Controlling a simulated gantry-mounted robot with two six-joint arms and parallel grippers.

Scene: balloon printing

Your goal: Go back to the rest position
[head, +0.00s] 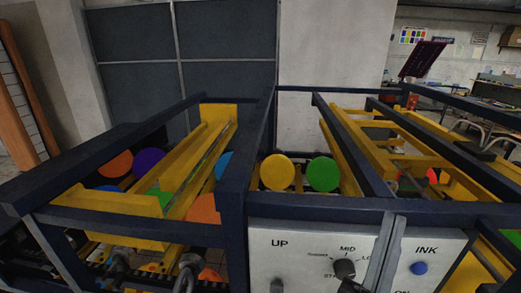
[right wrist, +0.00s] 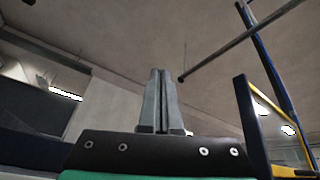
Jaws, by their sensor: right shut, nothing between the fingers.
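My right gripper (right wrist: 160,74) points up in the right wrist view, its two grey fingers together with nothing between them. Only bare wall and ceiling show behind its fingertips, and it touches nothing there. My left gripper does not show in either view. The white control panel (head: 310,236) stands at the lower middle of the head view, with a dark knob (head: 345,268) under its MID marking and a blue button (head: 419,268) under its INK marking.
Dark blue frames with yellow rails (head: 205,155) fill both sides of the head view. A dark bar (right wrist: 225,50) and a blue-and-yellow frame post (right wrist: 250,115) show beside my right gripper.

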